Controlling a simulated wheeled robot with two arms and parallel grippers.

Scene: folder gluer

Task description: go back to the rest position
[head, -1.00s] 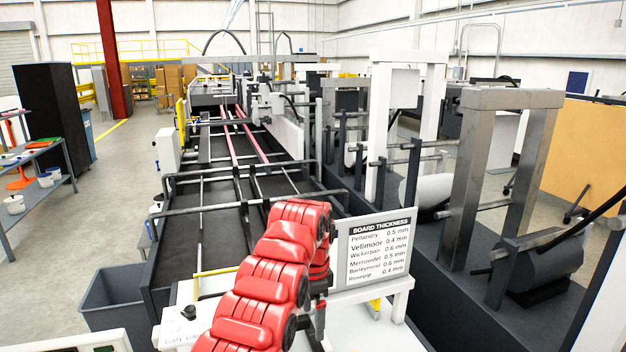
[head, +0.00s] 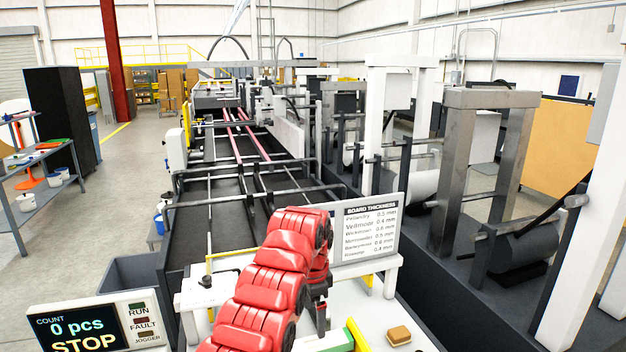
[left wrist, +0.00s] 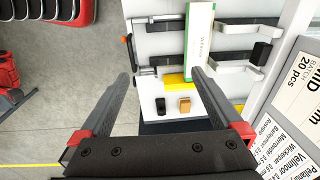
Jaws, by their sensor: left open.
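My left arm (head: 262,290) is red and segmented and rises from the bottom edge of the head view, in front of the machine's near end. Its hand is mostly hidden behind the arm there. In the left wrist view my left gripper (left wrist: 160,75) is open, with its two dark fingers wide apart and nothing between them. Beyond it is a white table (left wrist: 155,50) with a green-and-white carton (left wrist: 198,45), a tan block (left wrist: 184,104) and a small black object (left wrist: 160,105). My right gripper is in neither view.
A board thickness sign (head: 372,230) stands just right of my arm. A control panel (head: 92,325) reads 0 pcs and STOP at lower left. A grey bin (head: 130,272) stands behind it. Machine frames (head: 490,170) crowd the right; open floor (head: 120,190) lies left.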

